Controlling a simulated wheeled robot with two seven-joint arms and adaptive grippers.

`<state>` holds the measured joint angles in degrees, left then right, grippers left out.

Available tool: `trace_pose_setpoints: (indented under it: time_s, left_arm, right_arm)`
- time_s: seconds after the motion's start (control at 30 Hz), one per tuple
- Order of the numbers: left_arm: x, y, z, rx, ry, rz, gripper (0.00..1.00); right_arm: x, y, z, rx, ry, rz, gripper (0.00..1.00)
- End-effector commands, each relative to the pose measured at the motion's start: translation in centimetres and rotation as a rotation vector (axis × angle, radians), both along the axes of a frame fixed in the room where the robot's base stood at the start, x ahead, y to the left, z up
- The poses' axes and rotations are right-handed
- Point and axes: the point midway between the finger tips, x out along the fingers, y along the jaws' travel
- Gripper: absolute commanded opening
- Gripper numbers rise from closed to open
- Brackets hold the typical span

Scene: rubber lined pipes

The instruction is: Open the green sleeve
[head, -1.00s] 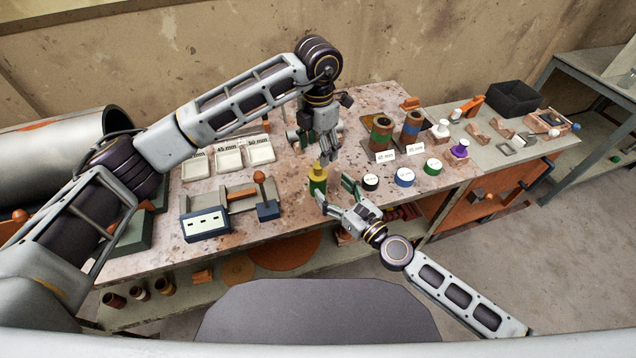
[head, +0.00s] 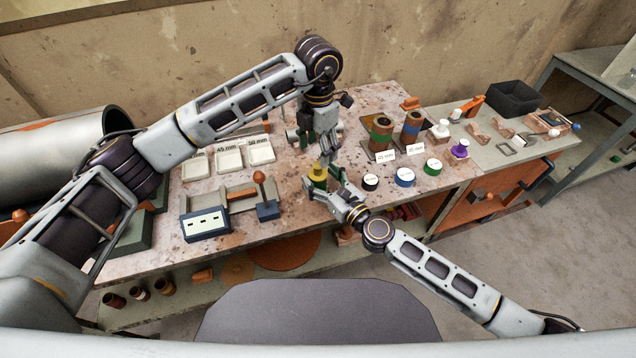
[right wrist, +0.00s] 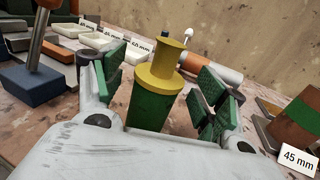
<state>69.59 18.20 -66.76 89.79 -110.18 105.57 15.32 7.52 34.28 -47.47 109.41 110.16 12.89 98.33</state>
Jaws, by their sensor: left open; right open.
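The green sleeve (head: 319,186) stands upright near the front edge of the table, with a stepped yellow cap (head: 318,171) on top. In the right wrist view, the green body (right wrist: 151,110) and yellow cap (right wrist: 157,68) stand between the green-padded fingers of my right gripper (right wrist: 160,95). This gripper is open; gaps show on both sides of the cap. The sleeve's lower end is hidden behind the gripper body. My left gripper (head: 326,148) is open and points down just above and behind the cap in the head view. Its fingertips are small and partly overlapped there.
White labelled trays (head: 229,159) and a blue-fronted fixture (head: 206,223) stand left. Black (head: 371,181), blue (head: 404,176) and green (head: 433,166) round pieces lie right. Two brown pipes (head: 381,132) (head: 411,126) stand behind them. Bare table shows left of the sleeve.

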Motion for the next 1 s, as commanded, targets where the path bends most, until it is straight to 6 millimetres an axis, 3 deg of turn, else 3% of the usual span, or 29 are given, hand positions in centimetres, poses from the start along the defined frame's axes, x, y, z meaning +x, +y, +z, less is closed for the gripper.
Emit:
trace_pose_setpoints:
  time_s: [0.6,1.0]
  left_arm:
    - [0.0,0.0,0.0,0.0,0.0,0.0,0.64]
    - [0.0,0.0,0.0,0.0,0.0,0.0,0.64]
  right_arm:
    - [0.91,0.75,0.02,0.001,0.001,0.001,0.72]
    - [0.9,0.73,0.02,0.001,0.001,0.001,0.22]
